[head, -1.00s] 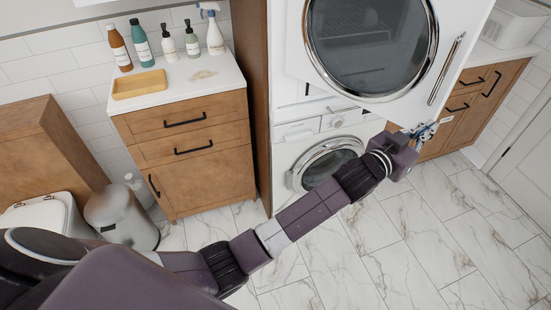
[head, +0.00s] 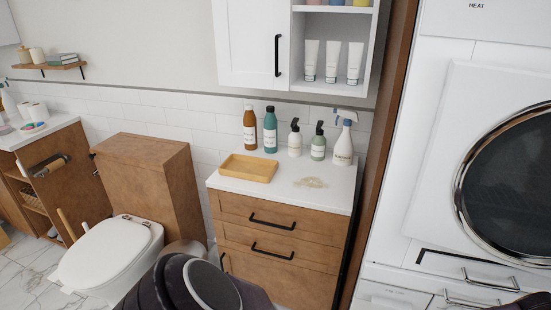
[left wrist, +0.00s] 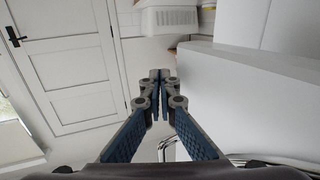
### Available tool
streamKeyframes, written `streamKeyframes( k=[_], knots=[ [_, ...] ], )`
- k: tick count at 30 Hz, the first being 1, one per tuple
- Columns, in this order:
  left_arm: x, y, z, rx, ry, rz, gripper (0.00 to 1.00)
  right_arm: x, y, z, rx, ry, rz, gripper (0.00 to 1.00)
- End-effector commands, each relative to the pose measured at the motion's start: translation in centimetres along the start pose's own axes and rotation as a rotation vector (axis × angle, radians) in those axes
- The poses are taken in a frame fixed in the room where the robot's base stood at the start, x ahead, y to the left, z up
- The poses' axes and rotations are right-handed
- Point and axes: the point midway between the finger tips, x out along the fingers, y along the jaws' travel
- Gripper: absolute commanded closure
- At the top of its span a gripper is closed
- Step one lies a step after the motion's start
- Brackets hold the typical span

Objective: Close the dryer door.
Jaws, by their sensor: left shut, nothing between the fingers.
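The dryer door (head: 435,165), a white panel with a round dark window in a chrome ring, is at the right edge of the head view, partly cut off. Its hinge gap and how far it stands open cannot be told there. My left gripper (left wrist: 161,76) shows in the left wrist view, its fingers together and empty. A white panel, apparently the dryer door (left wrist: 245,95), lies just right of the fingers; contact is not visible. In the head view only part of my arm shows at the bottom, without the gripper. My right gripper is not in view.
A wooden cabinet (head: 275,245) with bottles and a tray stands left of the dryer, beside a toilet (head: 105,250). A wall cabinet (head: 245,45) hangs above. Below the dryer are metal handles (head: 490,285). A white room door (left wrist: 75,75) shows in the left wrist view.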

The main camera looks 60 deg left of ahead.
Motion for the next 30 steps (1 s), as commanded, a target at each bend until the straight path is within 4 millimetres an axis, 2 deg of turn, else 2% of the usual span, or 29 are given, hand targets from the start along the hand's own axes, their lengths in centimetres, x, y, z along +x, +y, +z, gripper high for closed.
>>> streamKeyframes(
  k=[1,6,12,19,30],
  knots=[
    [0.8,-0.6,0.4,-0.006,0.002,-0.025,1.0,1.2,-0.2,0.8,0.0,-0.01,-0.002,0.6],
    [2.6,-4.1,0.3,0.006,0.001,-0.077,1.0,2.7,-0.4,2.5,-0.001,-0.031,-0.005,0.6],
    [3.9,-6.4,0.2,0.005,0.0,-0.074,1.0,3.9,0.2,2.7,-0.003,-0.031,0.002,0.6],
    [4.5,-7.6,0.0,0.002,0.0,-0.072,1.0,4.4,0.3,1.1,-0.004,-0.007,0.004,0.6],
    [4.6,-7.8,-0.1,0.001,0.001,-0.073,1.0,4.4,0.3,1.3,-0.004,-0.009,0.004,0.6]
  ],
)
